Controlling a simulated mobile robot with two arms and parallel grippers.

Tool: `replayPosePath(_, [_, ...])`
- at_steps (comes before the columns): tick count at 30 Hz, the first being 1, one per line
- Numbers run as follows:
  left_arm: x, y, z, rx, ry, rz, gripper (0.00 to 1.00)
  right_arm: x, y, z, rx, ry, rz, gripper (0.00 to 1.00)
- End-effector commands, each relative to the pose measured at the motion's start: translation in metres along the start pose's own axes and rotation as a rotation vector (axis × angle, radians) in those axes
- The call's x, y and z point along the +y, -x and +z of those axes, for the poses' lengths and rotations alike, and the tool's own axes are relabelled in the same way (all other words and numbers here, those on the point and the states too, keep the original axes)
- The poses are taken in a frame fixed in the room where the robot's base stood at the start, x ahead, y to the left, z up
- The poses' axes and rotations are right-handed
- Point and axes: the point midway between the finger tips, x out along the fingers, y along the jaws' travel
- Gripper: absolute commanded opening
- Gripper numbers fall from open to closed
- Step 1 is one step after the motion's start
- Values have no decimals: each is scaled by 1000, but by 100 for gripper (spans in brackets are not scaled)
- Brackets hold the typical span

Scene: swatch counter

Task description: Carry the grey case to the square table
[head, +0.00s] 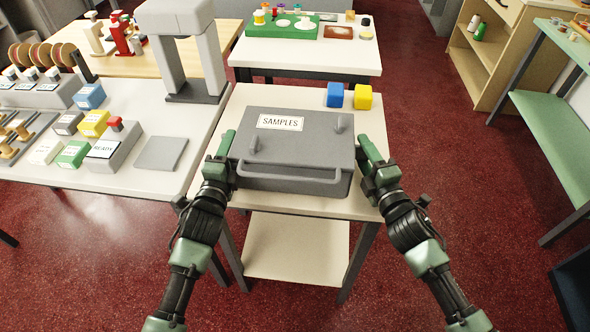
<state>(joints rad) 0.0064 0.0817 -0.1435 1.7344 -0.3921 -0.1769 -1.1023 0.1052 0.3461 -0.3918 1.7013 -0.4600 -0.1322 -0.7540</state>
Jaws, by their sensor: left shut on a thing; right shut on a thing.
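The grey case (310,149), labelled SAMPLES, is level over the small pale table (350,205) straight ahead. Its long grey handle faces me. I cannot tell whether its underside touches the tabletop. My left gripper (224,152) is shut on the case's left side. My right gripper (370,154) is shut on its right side. The fingertips are partly hidden against the case. This small table has a lower shelf (296,248); much of its top is hidden under the case.
Blue (334,95) and yellow (363,97) blocks stand behind the case. A white counter (190,125) with several blocks and a grey arch (187,50) adjoins on the left. Another white table (345,55) holds a green tray (270,31). Red floor (450,170) is clear to the right.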

Motion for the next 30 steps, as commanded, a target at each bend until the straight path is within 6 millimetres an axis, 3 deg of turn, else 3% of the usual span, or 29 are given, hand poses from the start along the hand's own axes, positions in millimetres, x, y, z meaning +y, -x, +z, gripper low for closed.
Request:
replayPosePath(1, [2, 0, 1, -2, -1, 0, 47, -2, 0, 1, -2, 1, -1, 47])
replayPosePath(3, [0, 0, 1, -2, -1, 0, 63, -1, 0, 1, -2, 1, -1, 64])
replayPosePath(12, [0, 0, 0, -1, 0, 0, 63, 0, 0, 0, -1, 0, 0, 64])
replayPosePath(16, [1, 10, 0, 0, 0, 1, 63, 0, 0, 0, 0, 0, 0, 64])
replayPosePath(30, [1, 101, 0, -1, -1, 3, 63, 0, 0, 0, 0, 0, 0, 64])
